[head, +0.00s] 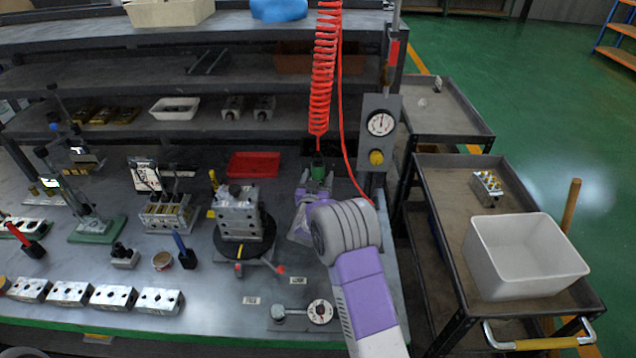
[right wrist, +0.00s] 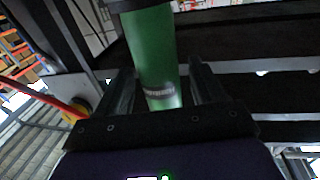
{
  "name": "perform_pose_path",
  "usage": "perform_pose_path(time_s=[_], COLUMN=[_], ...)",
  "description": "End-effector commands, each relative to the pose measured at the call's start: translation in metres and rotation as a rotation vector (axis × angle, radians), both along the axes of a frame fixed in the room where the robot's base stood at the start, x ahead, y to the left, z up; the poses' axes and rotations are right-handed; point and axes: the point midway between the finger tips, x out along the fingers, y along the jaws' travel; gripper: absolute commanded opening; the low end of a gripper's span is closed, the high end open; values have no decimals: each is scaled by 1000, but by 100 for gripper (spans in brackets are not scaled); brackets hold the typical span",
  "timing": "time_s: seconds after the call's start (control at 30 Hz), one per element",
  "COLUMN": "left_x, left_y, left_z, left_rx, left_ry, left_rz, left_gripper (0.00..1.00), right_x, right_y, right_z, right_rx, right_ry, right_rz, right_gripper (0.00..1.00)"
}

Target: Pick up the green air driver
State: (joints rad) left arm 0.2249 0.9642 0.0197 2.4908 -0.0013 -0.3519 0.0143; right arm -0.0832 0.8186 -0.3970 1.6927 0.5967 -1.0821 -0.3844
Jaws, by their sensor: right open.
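The green air driver (head: 318,172) hangs upright at the lower end of a red coiled air hose (head: 324,80), over the back right of the workbench. My right gripper (head: 314,187) is at the driver, its arm reaching in from the lower right. In the right wrist view the green driver body (right wrist: 152,55) stands between the two dark fingers of my right gripper (right wrist: 160,88). The fingers are apart, with a gap visible on the right side of the body. The driver's lower end is hidden behind the gripper. My left gripper is not in view.
A post with a pressure gauge (head: 380,123) and yellow knob stands just right of the driver. A valve block on a round fixture (head: 240,215) and a red tray (head: 253,165) are to the left. A cart with a white bin (head: 525,255) stands at right.

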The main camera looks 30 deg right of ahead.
Motion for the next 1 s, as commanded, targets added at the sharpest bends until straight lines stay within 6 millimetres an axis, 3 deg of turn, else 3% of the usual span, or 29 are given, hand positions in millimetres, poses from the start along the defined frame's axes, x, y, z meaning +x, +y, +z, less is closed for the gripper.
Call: perform_pose_path(time_s=[0.27, 0.7, 1.0], left_x=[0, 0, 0], left_y=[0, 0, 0], left_z=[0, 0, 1], left_rx=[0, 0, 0], left_ry=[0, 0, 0], left_rz=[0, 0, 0], left_gripper=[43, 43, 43], right_x=[2, 2, 3], right_y=[-2, -2, -2], right_z=[0, 0, 6], right_rx=[0, 1, -2], right_ry=[0, -1, -7], right_rz=[0, 0, 0], right_gripper=[68, 2, 0])
